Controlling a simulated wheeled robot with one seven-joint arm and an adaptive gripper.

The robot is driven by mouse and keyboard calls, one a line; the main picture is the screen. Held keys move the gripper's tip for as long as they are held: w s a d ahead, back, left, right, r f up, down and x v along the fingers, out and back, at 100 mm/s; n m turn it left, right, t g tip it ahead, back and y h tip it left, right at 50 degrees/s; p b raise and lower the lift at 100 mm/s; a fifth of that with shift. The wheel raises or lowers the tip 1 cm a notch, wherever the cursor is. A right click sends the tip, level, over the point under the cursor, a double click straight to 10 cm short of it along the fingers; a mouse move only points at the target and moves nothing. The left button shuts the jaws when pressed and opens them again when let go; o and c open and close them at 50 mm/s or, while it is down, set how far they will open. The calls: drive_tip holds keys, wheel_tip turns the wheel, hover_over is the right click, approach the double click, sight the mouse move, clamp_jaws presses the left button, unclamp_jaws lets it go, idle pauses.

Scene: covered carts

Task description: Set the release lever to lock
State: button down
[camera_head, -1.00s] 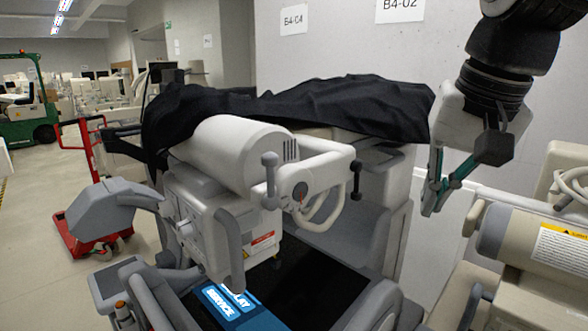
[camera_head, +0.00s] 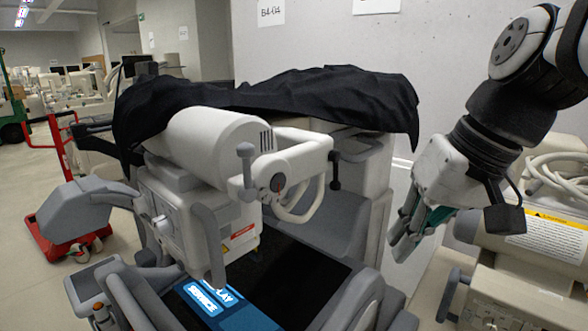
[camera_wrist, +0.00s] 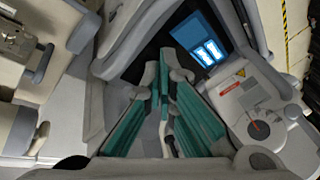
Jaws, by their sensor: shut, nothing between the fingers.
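A white machine arm on the covered cart carries a grey-knobbed lever (camera_head: 247,172) and a black-knobbed lever (camera_head: 335,170), both roughly upright. A round dial (camera_head: 278,182) with a red mark lies between them; it also shows in the wrist view (camera_wrist: 259,130). I cannot tell which part is the release lever, and no lock marking is readable. My gripper (camera_head: 398,246), with teal finger pads, is shut and empty, to the right of both levers and apart from them. Its fingers (camera_wrist: 159,62) point toward the cart's base in the wrist view.
A black cover (camera_head: 270,105) drapes the cart's top. A blue lit panel (camera_head: 215,300) lies low in front. Another beige machine (camera_head: 520,250) stands close on the right. A red trolley (camera_head: 60,225) stands at the left, with open floor around it.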

sight(335, 171)
drive_tip(key=w+d+r+n+y, duration=0.25)
drive_tip(key=w+d+y, duration=0.3)
drive_tip(key=w, duration=0.65)
drive_tip(key=w+d+r+n+y, duration=0.1)
drive_tip(key=w+d+r+y, duration=0.35)
drive_tip(key=w, duration=0.75)
drive_tip(key=w+a+f+p, duration=0.1)
drive_tip(key=a+f+p, duration=0.2)
drive_tip(key=a+f, duration=0.5)
drive_tip(key=shift+a+t, duration=0.4)
drive_tip(key=shift+a, duration=0.65)
drive_tip(key=shift+s+a+f+m+y, duration=0.4)
drive_tip(key=shift+a+f+m+y, duration=0.1)
drive_tip(key=shift+m, duration=0.05)
